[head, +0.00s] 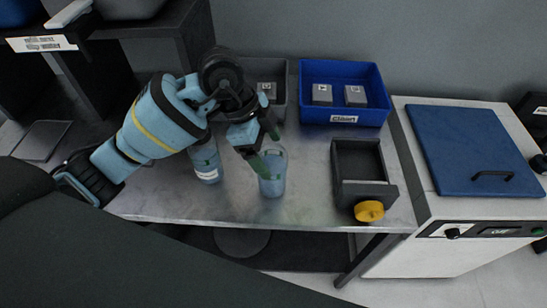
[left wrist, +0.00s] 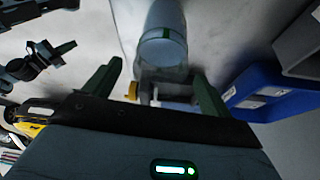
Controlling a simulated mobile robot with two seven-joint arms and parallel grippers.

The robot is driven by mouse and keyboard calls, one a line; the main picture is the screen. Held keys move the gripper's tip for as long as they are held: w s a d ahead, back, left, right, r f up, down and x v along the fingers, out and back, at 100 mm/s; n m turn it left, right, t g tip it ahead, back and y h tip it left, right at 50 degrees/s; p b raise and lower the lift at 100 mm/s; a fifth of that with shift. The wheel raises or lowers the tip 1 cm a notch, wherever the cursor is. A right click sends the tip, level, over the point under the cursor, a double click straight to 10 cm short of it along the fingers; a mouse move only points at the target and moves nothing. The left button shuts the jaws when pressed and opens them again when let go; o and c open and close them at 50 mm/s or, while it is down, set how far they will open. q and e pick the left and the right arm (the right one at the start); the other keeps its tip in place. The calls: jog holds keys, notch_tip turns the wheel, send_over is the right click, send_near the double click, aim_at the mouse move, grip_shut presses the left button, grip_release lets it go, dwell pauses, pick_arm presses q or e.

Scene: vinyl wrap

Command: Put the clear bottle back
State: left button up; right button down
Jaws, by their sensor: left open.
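A pale blue, see-through bottle (head: 272,175) with a green band stands on the metal table in the head view. It also shows in the left wrist view (left wrist: 163,35), just ahead of the fingers. A second bluish bottle (head: 206,160) with a white label stands to its left, partly behind my arm. I cannot tell for sure which is the clear bottle. My left gripper (head: 267,145) is open at the top of the right-hand bottle; its fingers also show in the left wrist view (left wrist: 157,88). No hold on the bottle shows. My right gripper is not clearly seen.
A blue bin (head: 343,118) with two grey blocks and a label stands at the back. A grey bin (head: 280,106) is left of it. A dark tray with a yellow knob (head: 369,211) lies right of the bottle. A blue-lidded machine (head: 470,150) stands farther right.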

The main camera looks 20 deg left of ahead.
pick_arm(q)
jog(key=v, duration=0.7)
jog(key=shift+r+p, duration=0.35)
